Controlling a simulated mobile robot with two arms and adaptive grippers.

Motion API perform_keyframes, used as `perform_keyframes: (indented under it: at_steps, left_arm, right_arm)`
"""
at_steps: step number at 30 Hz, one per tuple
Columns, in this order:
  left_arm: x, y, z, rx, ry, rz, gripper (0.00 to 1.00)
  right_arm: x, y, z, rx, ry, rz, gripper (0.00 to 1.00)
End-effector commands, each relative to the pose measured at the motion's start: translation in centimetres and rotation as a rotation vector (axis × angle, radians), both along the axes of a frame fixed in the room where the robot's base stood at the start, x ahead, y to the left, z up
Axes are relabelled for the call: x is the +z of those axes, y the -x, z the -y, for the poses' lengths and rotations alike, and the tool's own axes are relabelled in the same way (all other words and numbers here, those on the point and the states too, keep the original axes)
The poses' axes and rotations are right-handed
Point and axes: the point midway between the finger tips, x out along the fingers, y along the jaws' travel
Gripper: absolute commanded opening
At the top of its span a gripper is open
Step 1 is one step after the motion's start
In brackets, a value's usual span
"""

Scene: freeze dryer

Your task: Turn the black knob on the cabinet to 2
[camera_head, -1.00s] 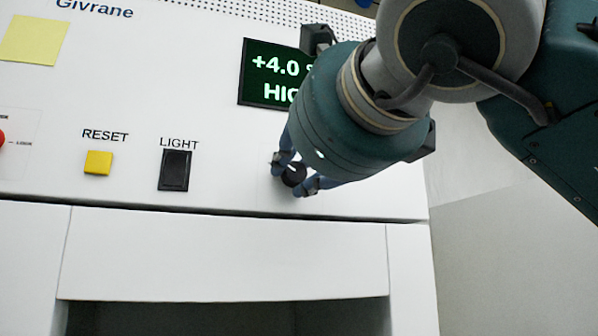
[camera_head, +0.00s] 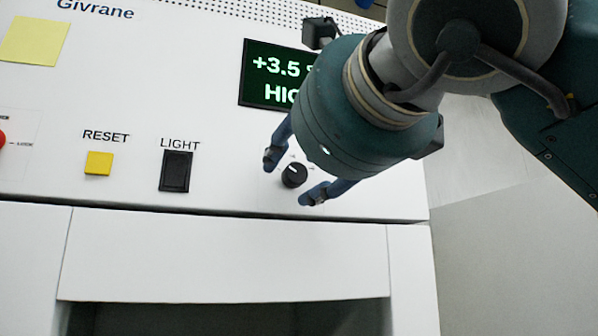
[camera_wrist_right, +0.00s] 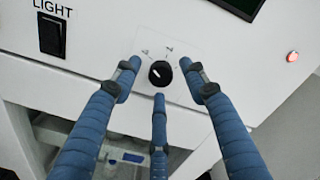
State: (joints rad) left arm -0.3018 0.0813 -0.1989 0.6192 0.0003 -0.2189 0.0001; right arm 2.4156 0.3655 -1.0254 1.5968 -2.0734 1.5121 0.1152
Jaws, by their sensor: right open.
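The black knob (camera_head: 294,175) is round with a white pointer line and sits on the white cabinet's (camera_head: 225,190) sloped panel, right of the LIGHT switch. In the head view its pointer slants to the upper left. The right wrist view also shows the knob (camera_wrist_right: 160,73), with small marks around it that are too small to read surely. My right gripper (camera_head: 292,178) is open, with its blue fingers on both sides of the knob and apart from it. In the right wrist view the gripper (camera_wrist_right: 163,85) has three spread fingers around the knob. My left gripper is not in view.
A black LIGHT switch (camera_head: 175,171) and a yellow RESET button (camera_head: 99,163) are left of the knob. A small red light (camera_wrist_right: 292,56) is at the right. A yellow note (camera_head: 34,41) is at the upper left.

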Motion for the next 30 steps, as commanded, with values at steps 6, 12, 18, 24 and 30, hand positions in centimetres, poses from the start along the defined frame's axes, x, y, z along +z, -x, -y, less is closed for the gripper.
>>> perform_keyframes:
  at_steps: [6,12,18,24,30]
  left_arm:
    - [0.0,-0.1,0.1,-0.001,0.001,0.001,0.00]
    - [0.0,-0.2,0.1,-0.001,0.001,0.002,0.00]
    - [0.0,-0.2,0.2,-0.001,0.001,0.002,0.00]
    - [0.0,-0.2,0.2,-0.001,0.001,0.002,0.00]
    - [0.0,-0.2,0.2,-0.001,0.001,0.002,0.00]
  right_arm:
    - [0.2,4.3,1.4,0.001,0.000,0.007,0.43]
    - [0.1,8.1,2.6,0.001,-0.001,0.005,0.43]
    - [0.1,10.2,3.3,-0.001,-0.001,0.002,0.43]
    - [0.1,10.7,3.5,0.000,-0.001,0.003,0.43]
    - [0.1,10.6,3.4,0.001,-0.001,0.002,0.43]
